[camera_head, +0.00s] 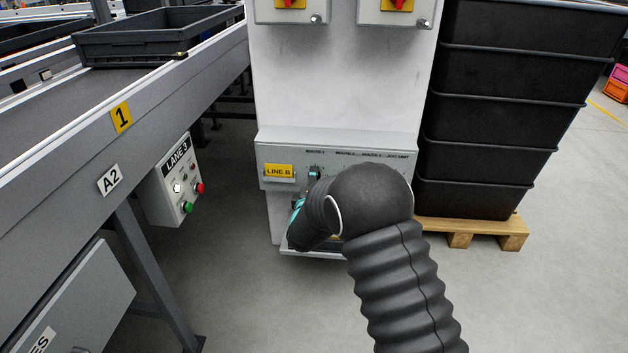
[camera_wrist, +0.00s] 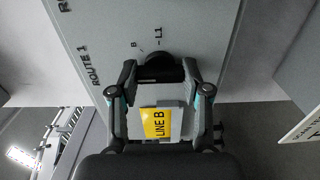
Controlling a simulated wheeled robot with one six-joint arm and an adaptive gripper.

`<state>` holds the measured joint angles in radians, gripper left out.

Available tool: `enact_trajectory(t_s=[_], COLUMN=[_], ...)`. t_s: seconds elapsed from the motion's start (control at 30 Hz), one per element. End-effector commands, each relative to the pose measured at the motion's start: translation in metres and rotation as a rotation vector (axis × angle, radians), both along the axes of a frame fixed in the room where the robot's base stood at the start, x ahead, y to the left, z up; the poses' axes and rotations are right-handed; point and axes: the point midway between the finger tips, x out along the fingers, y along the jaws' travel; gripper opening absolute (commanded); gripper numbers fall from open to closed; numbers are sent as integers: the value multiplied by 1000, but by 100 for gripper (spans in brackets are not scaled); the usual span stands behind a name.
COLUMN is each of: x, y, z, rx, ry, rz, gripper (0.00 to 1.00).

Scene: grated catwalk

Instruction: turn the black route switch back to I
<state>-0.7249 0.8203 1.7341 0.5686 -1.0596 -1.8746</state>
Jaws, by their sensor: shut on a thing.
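The black route switch (camera_wrist: 156,60) is a round dark knob on the grey panel, under the print ROUTE 1 in the wrist view. My gripper (camera_wrist: 160,73) is shut on it, with one fingertip on each side. Small marks are printed around the knob; the handle's exact pointing is hidden between the fingers. In the head view my gripper (camera_head: 314,174) is at the left part of the control panel (camera_head: 345,143), just right of the yellow LINE B plate (camera_head: 279,171).
Two boxes with red-and-yellow switches (camera_head: 397,6) sit above on the white cabinet (camera_head: 345,75). A conveyor (camera_head: 75,150) with a LANE 3 button box (camera_head: 170,185) stands left. Stacked black totes (camera_head: 510,130) on a pallet (camera_head: 480,232) stand close on the right.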

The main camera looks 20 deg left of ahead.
Motion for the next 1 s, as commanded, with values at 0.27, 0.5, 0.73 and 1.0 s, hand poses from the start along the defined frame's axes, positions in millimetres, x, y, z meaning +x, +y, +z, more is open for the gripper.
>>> enact_trajectory(t_s=[0.27,0.5,0.73,1.0], x=[-1,0,-2,-39], y=[1,0,-1,-9], z=[0,0,0,0], rx=[0,0,0,0], ry=[0,0,0,2], rz=[3,0,-1,2], gripper=[13,73,73,73])
